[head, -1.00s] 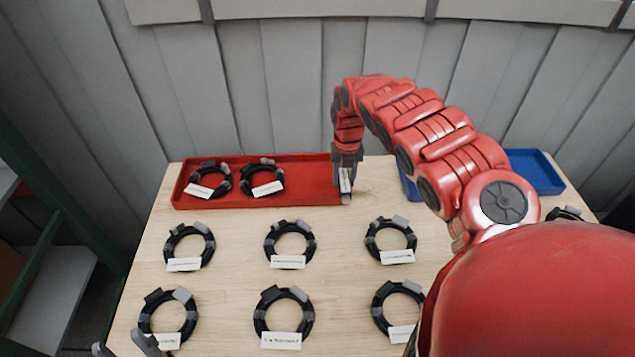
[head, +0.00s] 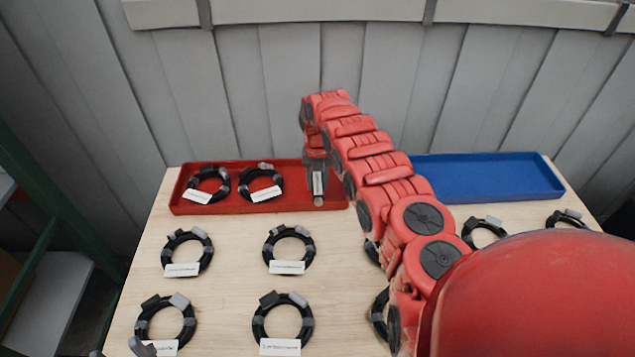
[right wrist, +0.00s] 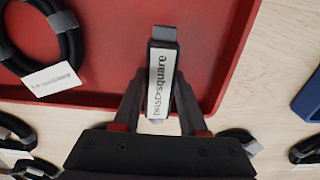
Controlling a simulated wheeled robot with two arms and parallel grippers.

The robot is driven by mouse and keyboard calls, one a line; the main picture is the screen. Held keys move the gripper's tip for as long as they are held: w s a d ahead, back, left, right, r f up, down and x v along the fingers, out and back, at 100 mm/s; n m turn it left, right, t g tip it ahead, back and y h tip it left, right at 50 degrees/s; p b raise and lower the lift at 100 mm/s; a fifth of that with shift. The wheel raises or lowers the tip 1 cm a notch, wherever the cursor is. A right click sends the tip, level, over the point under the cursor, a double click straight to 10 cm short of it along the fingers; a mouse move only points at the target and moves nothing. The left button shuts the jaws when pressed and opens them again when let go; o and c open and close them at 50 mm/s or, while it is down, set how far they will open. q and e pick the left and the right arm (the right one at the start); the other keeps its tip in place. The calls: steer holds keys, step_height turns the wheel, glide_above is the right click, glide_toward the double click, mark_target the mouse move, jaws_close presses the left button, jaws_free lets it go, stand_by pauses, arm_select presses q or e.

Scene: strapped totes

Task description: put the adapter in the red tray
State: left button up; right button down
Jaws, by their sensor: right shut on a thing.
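The red tray (head: 225,207) lies at the back left of the table and also shows in the right wrist view (right wrist: 115,30). My right gripper (head: 318,192) is over the tray's right part, pointing down. In the right wrist view the gripper (right wrist: 160,112) is shut on the adapter (right wrist: 163,36), a narrow dark piece with a grey end and a white label, seen edge-on. The adapter is over the tray near its front rim; I cannot tell whether it touches the floor. My left gripper (head: 120,350) barely shows at the bottom left, its tips apart.
Two labelled black coils (head: 208,184) (head: 262,182) lie in the red tray's left and middle. A blue tray (head: 490,178) stands at the back right. Several more labelled coils (head: 289,249) lie in rows on the wooden table (head: 225,285). My right arm hides some of them.

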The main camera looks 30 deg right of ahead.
steer(key=shift+f, duration=0.5)
steer(key=shift+f+b, duration=0.4)
steer(key=shift+b, duration=0.05)
steer(key=shift+c, duration=2.2)
jaws_free()
